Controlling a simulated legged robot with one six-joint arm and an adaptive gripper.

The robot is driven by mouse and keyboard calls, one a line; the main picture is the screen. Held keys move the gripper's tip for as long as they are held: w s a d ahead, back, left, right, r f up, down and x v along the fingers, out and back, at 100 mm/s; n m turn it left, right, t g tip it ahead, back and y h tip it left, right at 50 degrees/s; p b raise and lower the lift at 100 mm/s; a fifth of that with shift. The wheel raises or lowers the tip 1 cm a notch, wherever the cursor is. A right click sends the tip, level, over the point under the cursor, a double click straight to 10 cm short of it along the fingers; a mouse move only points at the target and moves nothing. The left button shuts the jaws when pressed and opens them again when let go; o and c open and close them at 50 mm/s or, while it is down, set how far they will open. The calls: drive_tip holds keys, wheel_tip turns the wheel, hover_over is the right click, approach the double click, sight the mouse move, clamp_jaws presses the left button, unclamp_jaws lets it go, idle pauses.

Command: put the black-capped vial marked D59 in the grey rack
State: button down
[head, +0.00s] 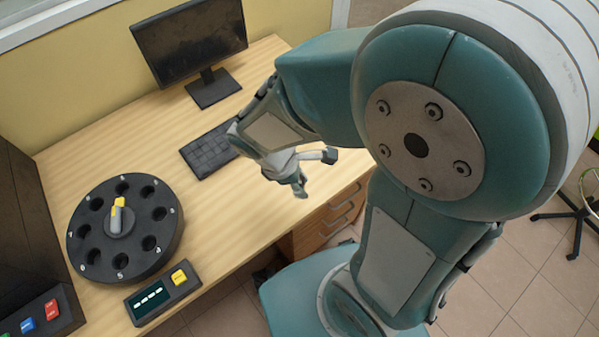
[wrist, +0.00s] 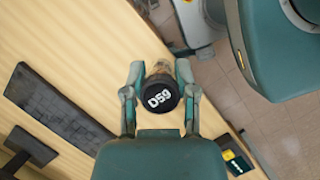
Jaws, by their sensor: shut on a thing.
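The vial marked D59 (wrist: 160,94) shows its black cap and white lettering end-on in the wrist view. My gripper (wrist: 160,69) is shut on it, with one finger on each side. Part of the vial's body shows beyond the cap, between the fingertips. In the head view my gripper (head: 315,172) is over the desk's front edge, right of the keyboard. The vial cannot be made out clearly there. No grey rack shows in either view.
A black round carousel (head: 132,243) with numbered holes stands on the left of the wooden desk (head: 235,225), behind a small display box (head: 162,297) with a yellow button. A keyboard (head: 208,150) and monitor (head: 190,42) are farther back. The desk is bare between carousel and gripper.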

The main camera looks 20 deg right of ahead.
drive_tip(key=shift+s+d+n, duration=0.15)
drive_tip(key=shift+s+n, duration=0.15)
drive_tip(key=shift+s, duration=0.2)
drive_tip(key=shift+w+d+f, duration=0.1)
drive_tip(key=w+d+f, duration=0.1)
drive_tip(key=w+f, duration=0.2)
drive_tip(key=w, duration=0.1)
drive_tip(key=w+d+f, duration=0.1)
drive_tip(key=w+f, duration=0.2)
drive_tip(key=w, duration=0.1)
drive_tip(key=w+d+f, duration=0.2)
drive_tip(key=w+f, duration=0.1)
drive_tip(key=w, duration=0.2)
drive_tip(key=shift+f, duration=1.9)
drive_tip(key=shift+f, duration=0.1)
drive_tip(key=shift+c, duration=2)
unclamp_jaws()
